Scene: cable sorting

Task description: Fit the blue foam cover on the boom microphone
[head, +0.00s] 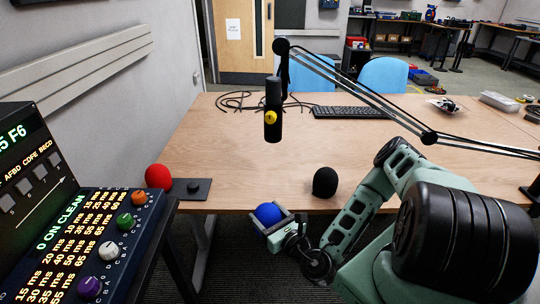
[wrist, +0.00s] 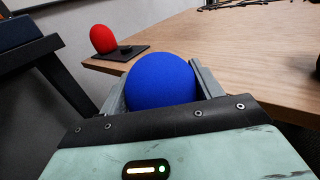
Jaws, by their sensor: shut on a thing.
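The blue foam cover (head: 268,213) is between the fingers of my gripper (head: 275,223), off the table's front edge. In the wrist view the blue foam cover (wrist: 161,80) fills the space between the two grey fingers of my gripper (wrist: 160,88), which is shut on it. The boom microphone (head: 273,110) hangs upright from its arm above the middle of the table, black with a yellow patch. It is well above and beyond my gripper. The underside of the cover is hidden.
A red foam cover (head: 158,177) and a dark flat plate (head: 190,188) are at the table's (head: 230,165) front left. A black foam cover (head: 325,182) stands near the front edge. A keyboard (head: 350,112) and loose cables (head: 240,100) lie behind. The boom arm (head: 380,100) crosses above the right side.

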